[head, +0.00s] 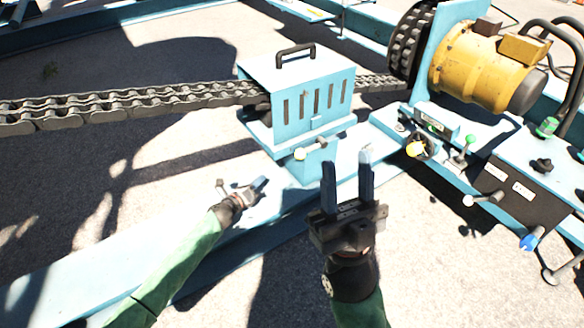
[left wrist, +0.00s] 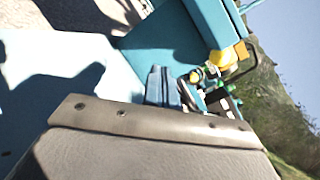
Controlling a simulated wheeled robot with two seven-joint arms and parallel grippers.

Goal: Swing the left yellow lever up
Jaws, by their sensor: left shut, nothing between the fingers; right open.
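A blue slotted guard box (head: 298,95) with a black handle covers a heavy chain (head: 130,105). A yellow motor (head: 480,68) stands at the upper right. The control panel (head: 520,190) carries green, blue and silver levers. Sunlit ground is open around the beam.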

